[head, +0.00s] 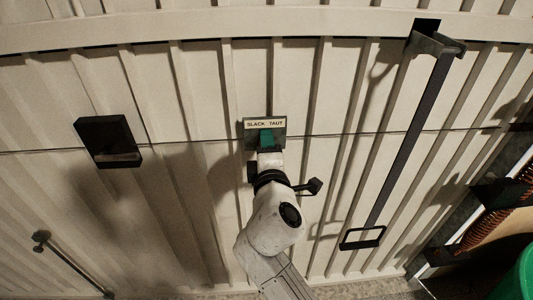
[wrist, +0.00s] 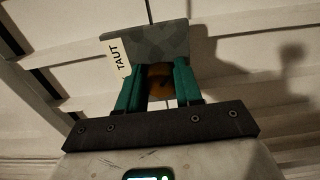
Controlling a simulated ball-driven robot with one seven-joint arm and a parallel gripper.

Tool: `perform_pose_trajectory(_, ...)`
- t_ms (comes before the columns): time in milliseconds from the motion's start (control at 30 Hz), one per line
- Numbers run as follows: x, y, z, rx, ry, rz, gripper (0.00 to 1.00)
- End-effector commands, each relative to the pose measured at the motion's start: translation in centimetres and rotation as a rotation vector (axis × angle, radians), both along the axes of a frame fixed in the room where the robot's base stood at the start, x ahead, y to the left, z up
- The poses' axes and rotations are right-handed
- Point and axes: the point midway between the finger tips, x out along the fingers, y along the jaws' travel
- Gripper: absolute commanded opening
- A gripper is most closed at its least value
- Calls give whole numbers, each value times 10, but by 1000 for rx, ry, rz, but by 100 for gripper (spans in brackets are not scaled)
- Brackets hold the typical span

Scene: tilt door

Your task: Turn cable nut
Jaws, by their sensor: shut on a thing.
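The cable nut (wrist: 159,84) is an orange-brown piece between my gripper's green fingers in the wrist view. It sits just below a grey mounting plate (wrist: 150,45) with a label reading TAUT. My fingers hide the nut in the head view. A thin cable (head: 370,134) runs across the door on both sides of the plate.
The ribbed tilt door (head: 200,85) fills the background. A black box (head: 109,142) is mounted at left. A dark strap with a handle loop (head: 363,238) hangs at right from a bracket (head: 437,44). A coiled spring (head: 490,222) and a green container (head: 518,278) are at far right.

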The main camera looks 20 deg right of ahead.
Motion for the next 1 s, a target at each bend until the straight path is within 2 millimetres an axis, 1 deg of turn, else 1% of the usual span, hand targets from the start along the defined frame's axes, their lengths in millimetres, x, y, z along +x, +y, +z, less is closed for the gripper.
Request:
perform_pose_trajectory(33, 0, -1, -4, 41, -15, -2, 4)
perform_pose_trajectory(100, 0, -1, -5, 106, -34, -2, 4)
perform_pose_trajectory(600, 0, -1, -6, 535, -173, -4, 4)
perform_pose_trajectory(800, 0, -1, -6, 659, -211, -4, 4)
perform_pose_trajectory(1000, 0, -1, -5, 737, -237, -7, 4)
